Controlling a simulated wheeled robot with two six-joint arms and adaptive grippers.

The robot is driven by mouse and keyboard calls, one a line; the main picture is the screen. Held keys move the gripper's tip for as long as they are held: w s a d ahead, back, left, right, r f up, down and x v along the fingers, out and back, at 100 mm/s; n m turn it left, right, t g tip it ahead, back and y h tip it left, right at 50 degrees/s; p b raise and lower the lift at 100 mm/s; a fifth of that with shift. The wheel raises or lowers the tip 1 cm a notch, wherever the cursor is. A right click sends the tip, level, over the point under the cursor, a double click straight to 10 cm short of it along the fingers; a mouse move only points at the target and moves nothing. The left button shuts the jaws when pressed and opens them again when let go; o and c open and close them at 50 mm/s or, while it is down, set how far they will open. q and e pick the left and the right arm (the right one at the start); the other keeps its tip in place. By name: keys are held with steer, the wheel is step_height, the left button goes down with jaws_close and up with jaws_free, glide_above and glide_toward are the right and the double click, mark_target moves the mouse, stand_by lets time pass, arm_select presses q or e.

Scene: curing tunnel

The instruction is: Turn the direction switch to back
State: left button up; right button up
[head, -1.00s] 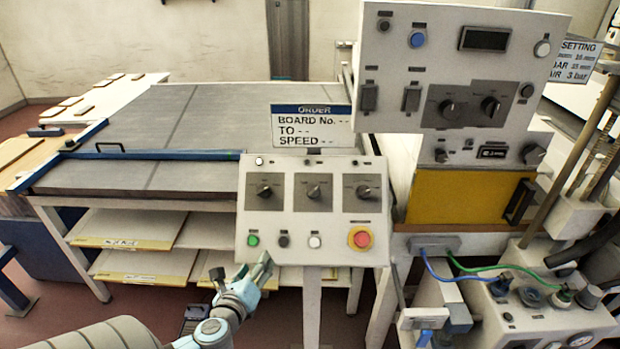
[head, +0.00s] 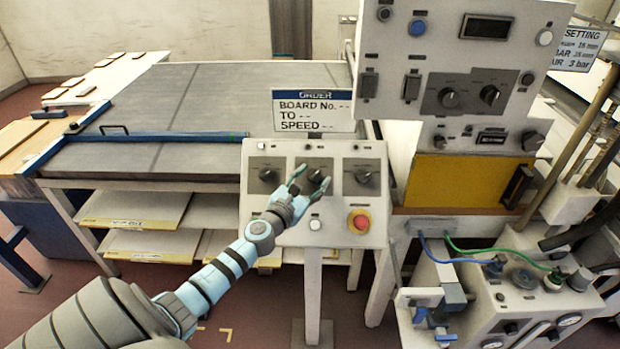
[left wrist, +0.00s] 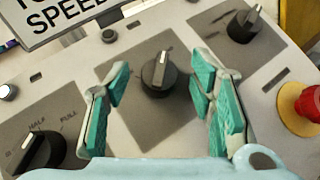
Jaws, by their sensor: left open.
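The sloped control panel (head: 255,215) carries a row of three black rotary knobs. My left gripper (head: 312,182) is open at the middle knob (head: 316,173). In the left wrist view this middle knob (left wrist: 156,76) stands between the two green-padded fingers (left wrist: 160,100), with a gap on each side. Its white pointer mark points up and slightly right. The left knob (left wrist: 40,152) has "HALF" and "FULL" marks; the right knob (left wrist: 243,25) is beyond the right finger. The middle knob's own lettering is too small to read. My right gripper is not in view.
A red emergency button (head: 358,221) and a white button (head: 315,223) sit low on the panel. An order sign (head: 313,111) stands above it. A taller control box (head: 440,60) is behind right, the flat conveyor bed (head: 200,100) behind left.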

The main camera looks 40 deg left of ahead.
arm_select(q)
steer(key=shift+s, duration=0.1)
steer(key=c, duration=1)
steer(key=shift+a, duration=0.1)
steer(key=shift+c, duration=0.8)
